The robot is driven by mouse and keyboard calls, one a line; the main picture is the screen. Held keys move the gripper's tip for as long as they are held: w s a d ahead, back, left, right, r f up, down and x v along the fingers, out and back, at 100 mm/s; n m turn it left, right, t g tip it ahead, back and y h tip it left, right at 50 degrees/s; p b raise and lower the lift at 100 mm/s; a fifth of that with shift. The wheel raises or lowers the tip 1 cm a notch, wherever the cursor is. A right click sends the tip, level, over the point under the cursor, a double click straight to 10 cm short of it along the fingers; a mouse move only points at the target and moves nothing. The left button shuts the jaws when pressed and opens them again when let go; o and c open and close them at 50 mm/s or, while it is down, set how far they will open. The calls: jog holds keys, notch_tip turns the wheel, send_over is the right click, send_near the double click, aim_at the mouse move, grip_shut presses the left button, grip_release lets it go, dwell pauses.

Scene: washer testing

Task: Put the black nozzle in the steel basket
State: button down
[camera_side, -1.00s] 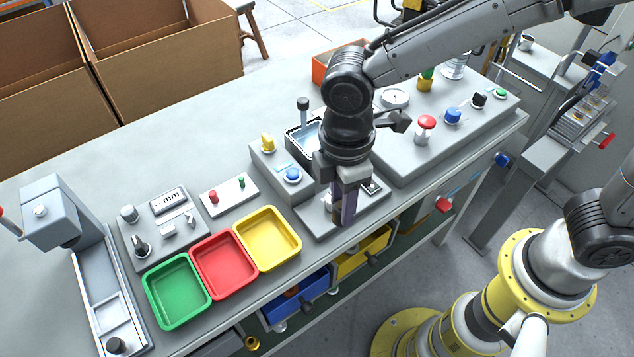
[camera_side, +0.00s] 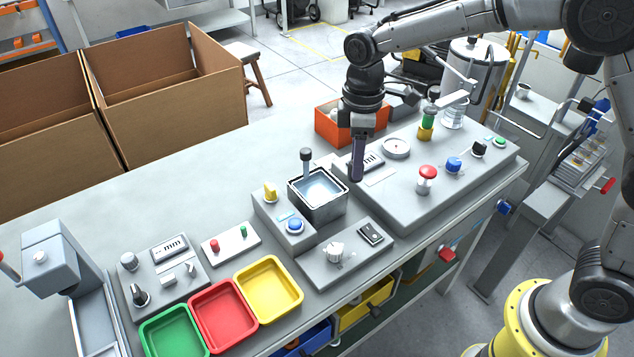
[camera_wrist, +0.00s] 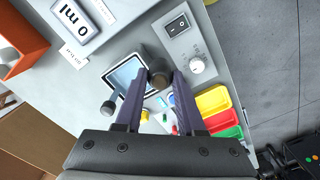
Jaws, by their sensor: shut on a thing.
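My gripper (camera_side: 357,172) is above the bench, to the right of the steel basket, in the side view. In the wrist view its purple fingers (camera_wrist: 160,76) are shut on the black nozzle (camera_wrist: 158,78), a dark round-ended piece at the fingertips. The nozzle is hard to make out between the fingers in the side view. The steel basket (camera_side: 318,207) is a square metal container with a bluish inside and an upright dark-topped handle (camera_side: 305,156) at its back left. It also shows in the wrist view (camera_wrist: 112,72), partly hidden by the nozzle and a finger.
A grey control panel (camera_side: 445,185) with a red button (camera_side: 428,173) stands right of the basket. An orange bin (camera_side: 330,124) is behind. Green, red (camera_side: 222,312) and yellow trays lie at the front left. A white knob (camera_side: 334,252) stands in front of the basket.

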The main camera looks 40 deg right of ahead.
jog(key=w+f, duration=0.2)
jog(key=w, duration=0.1)
jog(key=w+a+f, duration=0.1)
jog(key=w+f, duration=0.2)
jog(key=w+a+f, duration=0.1)
jog(key=w+f, duration=0.1)
jog(key=w, duration=0.1)
jog(key=shift+w+a+f, duration=0.15)
jog(key=shift+a+f, duration=0.1)
jog(key=shift+f, duration=1.8)
jog(key=shift+f, duration=0.15)
jog(key=c, duration=0.5)
grip_release()
